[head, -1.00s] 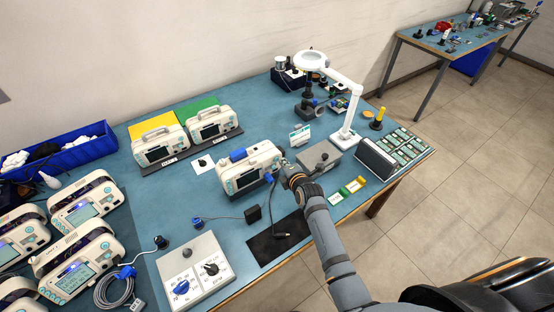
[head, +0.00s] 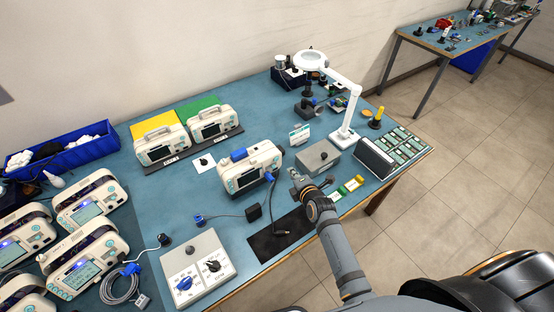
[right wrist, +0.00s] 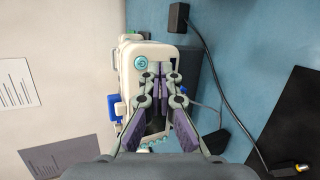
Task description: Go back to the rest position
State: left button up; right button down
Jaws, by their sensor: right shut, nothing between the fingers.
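My right gripper (head: 295,175) is just right of the middle monitor (head: 250,172), apart from it and above the blue bench (head: 330,210). Its fingers are together and empty. In the right wrist view, the gripper's fingertips (right wrist: 160,72) show in front of the white end of the monitor (right wrist: 130,62), which has a round teal mark. My left gripper is not in the head view.
A black cable runs from the monitor to a dark mat (head: 268,246). A grey box (head: 319,158) and a white magnifier lamp (head: 350,105) stand close to the gripper. A switch box (head: 197,268) and several monitors are at left. A black chair (head: 500,285) is at lower right.

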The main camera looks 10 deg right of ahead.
dwell(0.6)
jog(key=s+d+r+m+g+h, duration=0.1)
jog(key=s+d+r+m+g, duration=0.15)
jog(key=s+m, duration=0.5)
jog(key=s+d+r+m+g, duration=0.1)
jog(key=s+m+g, duration=0.4)
jog(key=s, duration=0.4)
jog(key=s+d+r+m+g+h, duration=0.1)
jog(key=s+d+r+m+g, duration=0.1)
jog(key=s+m, duration=0.6)
jog(key=s+d+f+g+b, duration=0.1)
jog(key=d+f, duration=0.1)
jog(key=f, duration=1.3)
jog(key=s+d+f+b, duration=0.1)
jog(key=s+f+b, duration=0.1)
jog(key=f, duration=1.3)
jog(key=s+d+f+g+b, duration=0.1)
jog(key=s+f+b, duration=0.1)
jog(key=s+f, duration=1.6)
